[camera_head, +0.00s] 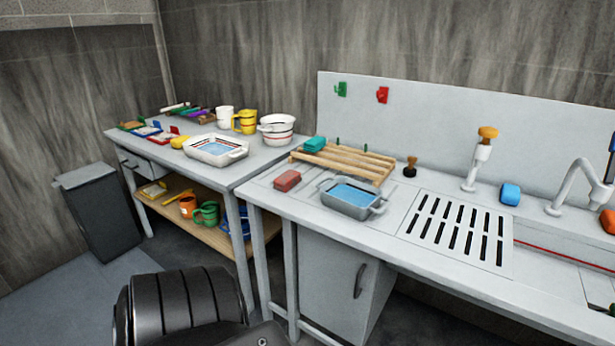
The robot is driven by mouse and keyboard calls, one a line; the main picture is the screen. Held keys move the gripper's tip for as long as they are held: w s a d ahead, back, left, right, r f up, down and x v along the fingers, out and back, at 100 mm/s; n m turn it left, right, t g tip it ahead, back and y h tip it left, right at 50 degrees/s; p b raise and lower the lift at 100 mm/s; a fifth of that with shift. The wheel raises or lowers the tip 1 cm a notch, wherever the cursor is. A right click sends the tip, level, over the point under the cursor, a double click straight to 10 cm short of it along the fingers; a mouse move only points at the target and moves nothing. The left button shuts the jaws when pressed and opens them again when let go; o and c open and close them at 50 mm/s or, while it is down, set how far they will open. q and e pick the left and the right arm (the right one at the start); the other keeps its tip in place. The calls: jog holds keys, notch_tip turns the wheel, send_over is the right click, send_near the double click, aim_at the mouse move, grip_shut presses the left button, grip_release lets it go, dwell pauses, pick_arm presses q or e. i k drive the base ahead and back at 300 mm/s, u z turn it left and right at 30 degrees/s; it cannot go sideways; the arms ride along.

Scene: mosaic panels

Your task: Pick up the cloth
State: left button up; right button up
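I cannot tell for sure which thing is the cloth. Small soft-looking blocks that may be cloths or sponges lie about. A teal one (314,144) lies on the wooden rack (372,160). A red one (287,180) lies on the counter beside a grey basin of water (350,199). A blue one (510,193) stands near the taps, and an orange one (607,220) is at the right edge. A yellow one (180,142) lies on the left table. Neither gripper is in view; a black ribbed part of mine shows at the bottom.
The left table (240,172) holds a white basin (215,150), a white pot (277,130), yellow cups (245,121) and small trays. Its lower shelf holds mugs (207,213). A dark bin (102,215) stands left.

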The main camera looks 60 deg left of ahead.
aim_at(286, 182)
jog(key=u, duration=0.6)
jog(key=i, duration=0.95)
jog(key=u, duration=0.8)
